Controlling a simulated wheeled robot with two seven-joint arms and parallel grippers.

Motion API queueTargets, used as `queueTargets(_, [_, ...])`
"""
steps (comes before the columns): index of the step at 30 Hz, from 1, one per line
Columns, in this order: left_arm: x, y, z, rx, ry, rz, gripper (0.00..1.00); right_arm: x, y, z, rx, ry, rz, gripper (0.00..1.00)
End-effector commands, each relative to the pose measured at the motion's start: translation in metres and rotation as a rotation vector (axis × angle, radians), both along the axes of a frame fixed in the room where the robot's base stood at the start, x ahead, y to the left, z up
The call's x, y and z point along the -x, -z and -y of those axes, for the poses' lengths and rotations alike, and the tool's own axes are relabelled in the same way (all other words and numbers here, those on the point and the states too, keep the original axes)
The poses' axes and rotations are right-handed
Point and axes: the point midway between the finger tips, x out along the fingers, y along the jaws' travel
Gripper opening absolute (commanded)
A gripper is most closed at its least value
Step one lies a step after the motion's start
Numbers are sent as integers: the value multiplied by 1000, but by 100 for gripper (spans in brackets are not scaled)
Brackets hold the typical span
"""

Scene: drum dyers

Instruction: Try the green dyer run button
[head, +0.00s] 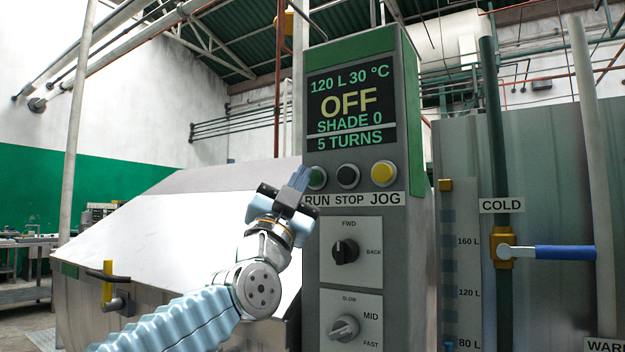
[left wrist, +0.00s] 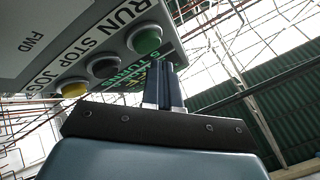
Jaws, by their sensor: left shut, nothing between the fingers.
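The green RUN button (head: 318,178) is at the left of a row on the grey control panel, beside the black STOP button (head: 348,176) and yellow JOG button (head: 384,173). My left gripper (head: 300,179) is shut and empty, its fingertips just left of the RUN button and partly over its edge. In the left wrist view the closed fingers (left wrist: 163,85) point up near the green button (left wrist: 145,40). I cannot tell whether they touch it. The display (head: 350,105) reads 120 L 30 °C, OFF, SHADE 0, 5 TURNS. My right gripper is not in view.
Below the buttons are a FWD/BACK knob (head: 345,251) and a speed knob (head: 344,328). A COLD valve with a blue lever (head: 565,252) is at the right. A sloped white cover (head: 170,235) lies behind my left arm.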

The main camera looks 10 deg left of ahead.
Motion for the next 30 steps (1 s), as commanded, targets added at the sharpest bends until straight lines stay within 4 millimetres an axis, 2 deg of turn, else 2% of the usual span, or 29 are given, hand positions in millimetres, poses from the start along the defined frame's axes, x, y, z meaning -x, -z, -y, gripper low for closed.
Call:
queueTargets(15, [43, 1, -16, 0, 0, 1, 0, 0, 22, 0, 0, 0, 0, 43])
queueTargets(30, [46, 0, -17, 0, 0, 0, 0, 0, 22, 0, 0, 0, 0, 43])
